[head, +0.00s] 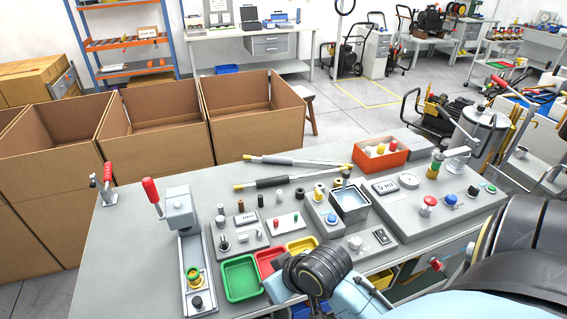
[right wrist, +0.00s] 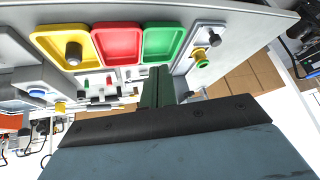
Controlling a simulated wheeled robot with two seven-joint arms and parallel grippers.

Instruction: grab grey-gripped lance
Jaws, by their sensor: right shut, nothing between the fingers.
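Two lances with yellow ends lie side by side on the grey table. The rear lance (head: 272,159) has a grip that looks grey. The front lance (head: 271,182) has a darker, nearly black grip. Both have thin metal tubes running to the right. My right gripper (right wrist: 158,76) shows in the right wrist view with its fingers together and nothing between them. It is near the green tray at the table's front, well short of both lances. In the head view my right wrist hides its fingers. My left gripper is not in view.
Green (head: 240,278), red (head: 270,262) and yellow (head: 301,245) trays line the table front. Small fittings stand between them and the lances. A lever fixture (head: 180,211) stands at left, an orange bin (head: 380,155) right of the lances. Cardboard boxes (head: 155,135) stand behind the table.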

